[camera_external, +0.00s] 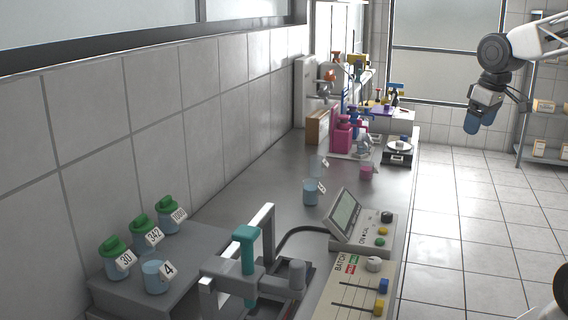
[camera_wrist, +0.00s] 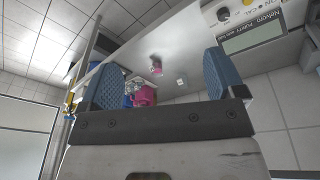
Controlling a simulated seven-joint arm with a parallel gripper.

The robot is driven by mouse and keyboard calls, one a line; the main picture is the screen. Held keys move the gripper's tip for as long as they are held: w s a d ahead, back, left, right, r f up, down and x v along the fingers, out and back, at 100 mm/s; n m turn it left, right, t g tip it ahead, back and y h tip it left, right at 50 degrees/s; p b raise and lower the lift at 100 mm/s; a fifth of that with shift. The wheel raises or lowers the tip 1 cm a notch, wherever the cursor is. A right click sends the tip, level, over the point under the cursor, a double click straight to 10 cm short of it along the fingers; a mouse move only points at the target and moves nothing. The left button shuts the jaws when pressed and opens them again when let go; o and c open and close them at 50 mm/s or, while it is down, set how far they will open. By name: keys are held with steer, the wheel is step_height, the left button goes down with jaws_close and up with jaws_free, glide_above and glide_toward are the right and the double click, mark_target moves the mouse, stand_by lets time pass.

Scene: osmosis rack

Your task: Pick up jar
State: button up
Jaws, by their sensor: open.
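Three jars with green lids and number tags stand on a grey raised block at the lower left of the external view: a jar tagged 30 (camera_external: 115,257), a jar tagged 342 (camera_external: 144,232) and a jar with a longer tag (camera_external: 170,213). An open container of blue liquid tagged 4 (camera_external: 155,277) stands in front of them. My gripper (camera_external: 473,122) hangs in the air at the upper right, far from these jars and beyond the bench's right edge. In the wrist view its blue finger pads are wide apart, with nothing held between them (camera_wrist: 160,75). The lidded jars do not show there.
A blue beaker (camera_external: 310,192) and a pink beaker (camera_external: 367,172) stand mid-bench. A control panel with a screen (camera_external: 346,216) and a grey frame with a teal handle (camera_external: 247,250) occupy the near bench. Pink apparatus (camera_external: 343,134) and a scale (camera_external: 397,152) stand farther back.

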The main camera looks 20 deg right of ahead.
steer(key=w+a+r+n, duration=0.4)
steer(key=w+a+n, duration=0.3)
steer(key=w+a, duration=0.75)
steer(key=w+a+n+g, duration=0.1)
steer(key=w+a+n, duration=0.3)
steer(key=a, duration=0.5)
steer(key=w+a+n+g, duration=0.1)
steer(key=w+a+n, duration=0.1)
steer(key=w+a, duration=0.45)
steer(key=a+f+n, duration=0.3)
steer(key=a+f, duration=0.1)
steer(key=a, duration=1)
steer(key=s+a+f+n, duration=0.1)
steer(key=a+f+n, duration=0.3)
steer(key=a, duration=1)
steer(key=a+f+n, duration=0.3)
steer(key=a+f, duration=0.1)
steer(key=a, duration=0.9)
steer(key=shift+s+a+n, duration=0.25)
steer(key=shift+a+n, duration=0.05)
steer(key=shift+a, duration=0.1)
steer(key=shift+a+f, duration=0.15)
steer(key=shift+a, duration=0.1)
steer(key=shift+f, duration=1.3)
